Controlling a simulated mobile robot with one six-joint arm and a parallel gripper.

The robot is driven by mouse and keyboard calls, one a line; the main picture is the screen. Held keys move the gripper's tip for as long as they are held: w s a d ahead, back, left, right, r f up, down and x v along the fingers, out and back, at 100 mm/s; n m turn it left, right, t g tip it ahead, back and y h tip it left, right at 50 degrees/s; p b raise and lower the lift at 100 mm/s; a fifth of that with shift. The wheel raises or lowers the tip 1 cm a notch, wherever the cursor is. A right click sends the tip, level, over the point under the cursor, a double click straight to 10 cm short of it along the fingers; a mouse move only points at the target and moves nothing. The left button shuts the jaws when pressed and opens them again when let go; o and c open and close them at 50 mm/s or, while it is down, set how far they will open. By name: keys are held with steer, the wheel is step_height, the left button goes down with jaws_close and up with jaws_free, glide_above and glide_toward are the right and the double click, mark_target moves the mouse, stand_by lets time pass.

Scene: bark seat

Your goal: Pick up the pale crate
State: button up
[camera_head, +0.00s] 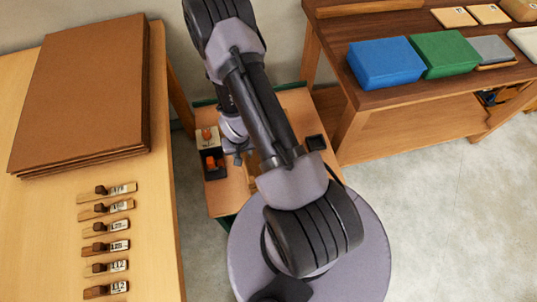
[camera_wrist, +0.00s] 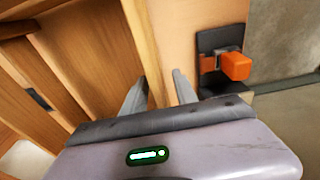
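The pale crate (camera_wrist: 148,42) fills the left and middle of the wrist view as light wooden walls, with a dark slot in the far left panel. Its near wall edge runs up between the fingers of my gripper (camera_wrist: 158,88). The fingers are apart, one on each side of that wall, with a visible gap at the right finger. I cannot tell whether the left finger touches the wood. In the head view my arm covers most of the crate, and my gripper (camera_head: 241,155) is low over the small wooden stand.
The small stand (camera_head: 222,195) also carries a dark tray with an orange piece (camera_head: 211,162), orange too in the wrist view (camera_wrist: 236,66). A dark table (camera_head: 335,45) holds blue and green blocks at right. A pale table (camera_head: 155,215) holds brown sheets and several tagged pieces at left.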

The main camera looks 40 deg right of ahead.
jaws_close()
stand_by(1.3)
